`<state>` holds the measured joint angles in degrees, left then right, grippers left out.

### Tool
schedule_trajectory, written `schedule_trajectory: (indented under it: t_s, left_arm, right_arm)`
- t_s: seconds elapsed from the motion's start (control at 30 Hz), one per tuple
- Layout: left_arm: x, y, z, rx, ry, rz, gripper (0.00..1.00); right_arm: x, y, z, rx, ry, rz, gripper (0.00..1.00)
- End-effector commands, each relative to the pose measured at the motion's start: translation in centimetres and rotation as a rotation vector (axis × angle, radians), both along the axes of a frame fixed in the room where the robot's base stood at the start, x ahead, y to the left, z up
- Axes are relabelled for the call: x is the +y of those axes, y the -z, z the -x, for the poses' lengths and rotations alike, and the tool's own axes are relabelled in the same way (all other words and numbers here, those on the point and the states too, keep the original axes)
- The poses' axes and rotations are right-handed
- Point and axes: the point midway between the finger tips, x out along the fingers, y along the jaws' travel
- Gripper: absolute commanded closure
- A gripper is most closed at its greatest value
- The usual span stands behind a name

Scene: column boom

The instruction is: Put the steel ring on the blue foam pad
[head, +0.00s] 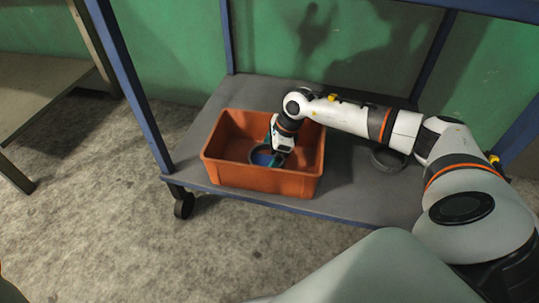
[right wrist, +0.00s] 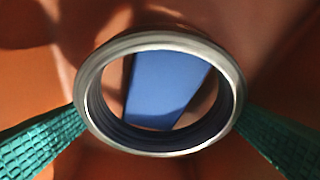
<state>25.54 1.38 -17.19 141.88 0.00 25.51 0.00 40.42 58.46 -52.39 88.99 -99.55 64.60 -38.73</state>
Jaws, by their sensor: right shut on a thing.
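The steel ring (right wrist: 165,150) is gripped at its two sides between the teal fingers of my right gripper (right wrist: 162,115). It faces the right wrist camera as an open hoop. The blue foam pad (right wrist: 165,88) shows through it, lying below on the crate's floor. The ring hides the pad's ends. In the head view my right gripper (head: 272,156) reaches down inside the orange crate (head: 262,180), over the pad (head: 262,158). I cannot tell whether the ring touches the pad. My left gripper is out of view.
The crate's walls stand close around my right gripper. The crate sits on a grey shelf (head: 205,128) of a blue-framed cart, with blue posts (head: 130,85) at the corners. A dark round object (head: 388,161) lies on the shelf to the right, partly under my arm.

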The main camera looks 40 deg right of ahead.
Motion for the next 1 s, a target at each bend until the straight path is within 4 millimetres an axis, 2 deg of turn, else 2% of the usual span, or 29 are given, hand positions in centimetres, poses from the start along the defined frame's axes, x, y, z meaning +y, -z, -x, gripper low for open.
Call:
schedule_trajectory:
  t_s: [0.2,0.23,0.27,0.47,0.57,0.8,1.0]
  left_arm:
    - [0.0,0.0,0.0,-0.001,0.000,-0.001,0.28]
    - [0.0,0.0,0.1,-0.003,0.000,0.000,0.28]
    - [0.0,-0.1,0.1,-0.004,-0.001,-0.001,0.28]
    - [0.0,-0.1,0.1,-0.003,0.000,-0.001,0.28]
    - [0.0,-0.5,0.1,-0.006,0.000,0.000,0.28]
    - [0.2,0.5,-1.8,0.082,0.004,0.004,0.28]
    - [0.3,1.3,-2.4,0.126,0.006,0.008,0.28]
  right_arm:
    - [0.0,0.1,-0.1,-0.003,0.001,-0.001,0.50]
    - [0.0,0.2,0.0,0.000,0.000,0.000,0.04]
    - [0.0,0.2,0.0,0.000,0.000,0.000,0.00]
    - [0.0,0.1,0.0,0.000,0.000,0.000,0.00]
    - [-0.1,-0.5,0.0,0.000,0.000,0.001,0.00]
    - [-1.4,-4.4,0.8,0.001,0.001,0.002,0.00]
    - [-2.3,-6.6,1.4,0.001,0.000,0.001,0.00]
